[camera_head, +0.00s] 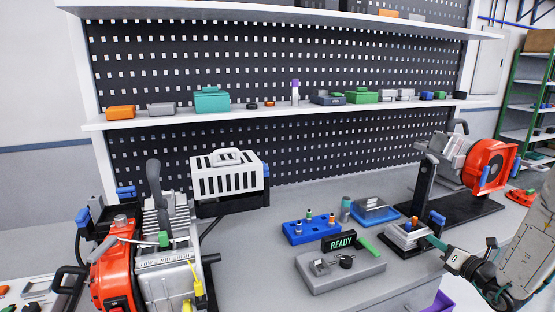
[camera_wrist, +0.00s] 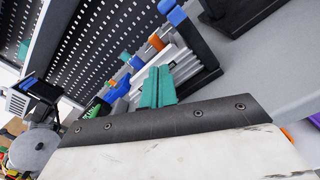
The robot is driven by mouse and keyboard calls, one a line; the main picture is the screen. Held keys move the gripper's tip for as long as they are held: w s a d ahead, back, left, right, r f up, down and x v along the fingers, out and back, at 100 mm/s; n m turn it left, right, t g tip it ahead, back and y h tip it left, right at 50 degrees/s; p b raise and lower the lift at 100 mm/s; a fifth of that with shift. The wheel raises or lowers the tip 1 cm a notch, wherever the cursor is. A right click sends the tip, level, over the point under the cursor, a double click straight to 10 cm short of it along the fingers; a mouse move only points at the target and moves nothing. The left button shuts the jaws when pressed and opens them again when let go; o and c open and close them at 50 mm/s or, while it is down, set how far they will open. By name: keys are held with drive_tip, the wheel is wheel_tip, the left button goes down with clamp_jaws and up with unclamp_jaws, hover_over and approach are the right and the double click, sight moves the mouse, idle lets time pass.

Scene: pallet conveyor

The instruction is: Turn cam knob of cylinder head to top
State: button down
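A small silver block (camera_head: 408,232), which looks like the cylinder head, sits on a black base at the right of the bench. It has an orange knob (camera_head: 414,222) and a blue part (camera_head: 437,218) on top; I cannot tell which is the cam knob or where it points. In the wrist view the block (camera_wrist: 180,66) lies just beyond my fingertips, with the orange part (camera_wrist: 156,41) beside it. My gripper (camera_head: 431,240) reaches in from the right beside the block. Its teal fingers (camera_wrist: 157,86) lie together with nothing visible between them; contact with the block is unclear.
A black upright post (camera_head: 425,180) stands close behind the block. Left of it are a blue tray (camera_head: 375,210), a blue holder with pegs (camera_head: 310,231) and a grey box (camera_head: 340,272) with a READY sign. A red and grey engine (camera_head: 165,260) stands at the left.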

drive_tip(key=shift+d+r, duration=0.15)
drive_tip(key=shift+r, duration=0.1)
drive_tip(key=v, duration=0.6)
idle(0.4)
